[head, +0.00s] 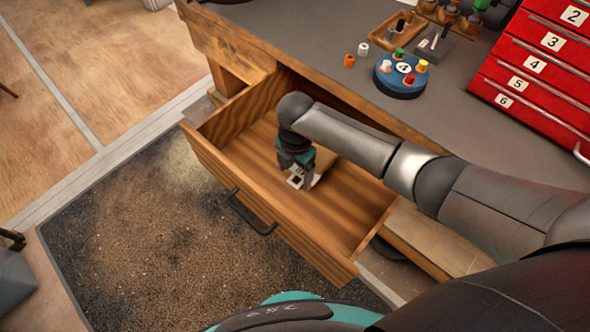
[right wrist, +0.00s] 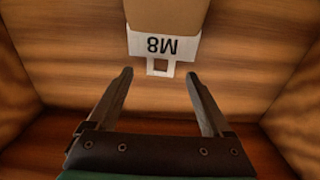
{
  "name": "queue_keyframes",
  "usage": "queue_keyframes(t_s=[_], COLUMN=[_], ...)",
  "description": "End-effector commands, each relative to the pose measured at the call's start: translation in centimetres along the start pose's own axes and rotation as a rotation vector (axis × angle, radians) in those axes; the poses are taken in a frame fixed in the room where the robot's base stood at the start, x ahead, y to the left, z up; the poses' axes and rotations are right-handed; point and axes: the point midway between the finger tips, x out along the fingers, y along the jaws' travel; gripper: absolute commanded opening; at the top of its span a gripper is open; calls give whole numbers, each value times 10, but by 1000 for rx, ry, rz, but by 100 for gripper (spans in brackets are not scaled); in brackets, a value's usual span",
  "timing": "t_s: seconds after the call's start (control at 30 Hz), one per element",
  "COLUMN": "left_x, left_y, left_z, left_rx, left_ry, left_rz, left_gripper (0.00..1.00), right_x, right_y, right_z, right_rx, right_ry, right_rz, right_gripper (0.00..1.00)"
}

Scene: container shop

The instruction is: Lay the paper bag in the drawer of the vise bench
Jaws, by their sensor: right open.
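The brown paper bag (right wrist: 167,15) has a white label marked M8, upside down in the right wrist view, with a square-holed tab. It lies on the floor of the open wooden drawer (head: 225,180). In the head view the bag (head: 318,178) is mostly hidden behind my right gripper. My right gripper (head: 300,178) reaches down into the drawer. Its fingers are open and apart, with the label's tab showing between their tips and the bag beyond them; nothing is gripped. My left gripper is not in view.
The vise bench top (head: 300,35) holds a blue round stand (head: 400,88) with coloured pieces, a wooden tray (head: 392,33) and a red numbered drawer cabinet (head: 535,65). The drawer's dark handle (head: 250,213) faces a brown floor mat (head: 130,230). The drawer floor around the bag is clear.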

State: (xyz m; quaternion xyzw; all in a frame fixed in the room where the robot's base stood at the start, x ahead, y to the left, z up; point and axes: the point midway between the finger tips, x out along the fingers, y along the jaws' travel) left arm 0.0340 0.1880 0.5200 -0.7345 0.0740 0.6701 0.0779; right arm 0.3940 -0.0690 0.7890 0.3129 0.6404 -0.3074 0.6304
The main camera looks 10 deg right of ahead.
Motion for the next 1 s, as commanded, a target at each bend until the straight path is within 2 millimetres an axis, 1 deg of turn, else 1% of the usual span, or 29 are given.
queue_keyframes(t_s=[0.17,0.27,0.37,0.7,0.8,0.9,1.0], left_x=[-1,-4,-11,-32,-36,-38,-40], left_y=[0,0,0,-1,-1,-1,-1], left_z=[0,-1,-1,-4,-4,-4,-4], left_rx=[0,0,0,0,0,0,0], left_ry=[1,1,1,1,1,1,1], left_rz=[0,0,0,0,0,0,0], left_gripper=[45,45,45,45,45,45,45], right_x=[-2,-11,-28,-110,-128,-141,-149], right_y=[0,0,0,1,1,0,0], right_z=[0,0,0,1,0,0,0], right_rx=[0,-1,-1,-1,-1,0,0], right_ry=[1,1,0,-2,-1,-2,0], right_rz=[0,1,2,4,3,2,0], right_gripper=[84,84,84,84,84,84,84])
